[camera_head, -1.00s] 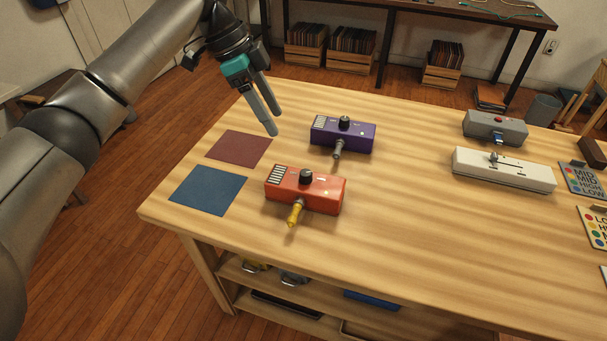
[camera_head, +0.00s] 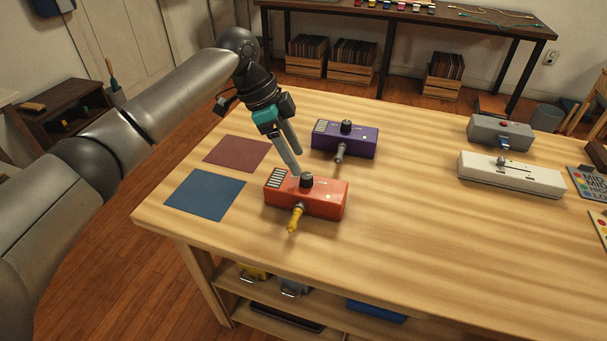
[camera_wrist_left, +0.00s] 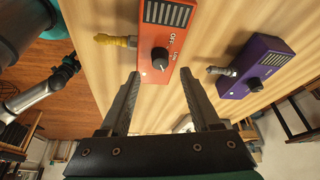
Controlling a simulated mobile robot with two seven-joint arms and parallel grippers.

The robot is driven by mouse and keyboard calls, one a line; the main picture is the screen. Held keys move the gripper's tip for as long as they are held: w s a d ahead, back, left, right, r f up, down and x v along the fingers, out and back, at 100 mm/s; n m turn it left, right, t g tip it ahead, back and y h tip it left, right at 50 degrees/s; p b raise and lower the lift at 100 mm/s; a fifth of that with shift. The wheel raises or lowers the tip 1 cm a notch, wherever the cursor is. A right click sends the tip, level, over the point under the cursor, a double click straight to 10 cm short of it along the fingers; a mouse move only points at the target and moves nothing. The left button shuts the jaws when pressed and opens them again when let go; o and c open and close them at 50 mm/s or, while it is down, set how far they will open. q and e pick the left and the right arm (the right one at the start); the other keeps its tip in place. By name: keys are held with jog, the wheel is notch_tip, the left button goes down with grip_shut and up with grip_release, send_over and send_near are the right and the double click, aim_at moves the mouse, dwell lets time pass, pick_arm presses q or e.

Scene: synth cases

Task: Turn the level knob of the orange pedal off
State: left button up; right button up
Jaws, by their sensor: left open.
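The orange pedal (camera_head: 325,204) sits on the wooden table, with a striped panel at its left end and a yellow plug (camera_head: 295,217) on its front side. Its black level knob (camera_head: 306,180) stands on top. In the left wrist view the knob (camera_wrist_left: 160,58) shows beside the lettering OFF and a word that looks like LOW. My left gripper (camera_head: 295,172) is just above and behind the knob, pointing down, in the head view. In the left wrist view its two fingers (camera_wrist_left: 160,80) are apart with nothing between the tips. My right gripper is not in view.
A purple pedal (camera_head: 358,144) with its own knob and grey plug stands close behind the orange one. Blue (camera_head: 204,191) and dark red (camera_head: 237,153) mats lie to the left. White (camera_head: 510,178) and grey (camera_head: 499,134) devices stand farther right. The table's middle is clear.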

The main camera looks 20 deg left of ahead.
aim_at(306, 176)
pick_arm(q)
jog(key=b+x, duration=0.1)
jog(key=x, duration=0.2)
jog(key=shift+b+x, duration=0.4)
jog(key=shift+x, duration=0.7)
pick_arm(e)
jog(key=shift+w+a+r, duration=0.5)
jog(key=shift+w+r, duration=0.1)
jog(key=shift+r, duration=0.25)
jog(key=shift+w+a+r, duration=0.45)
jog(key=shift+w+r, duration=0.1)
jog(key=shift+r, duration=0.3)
pick_arm(q)
grip_shut()
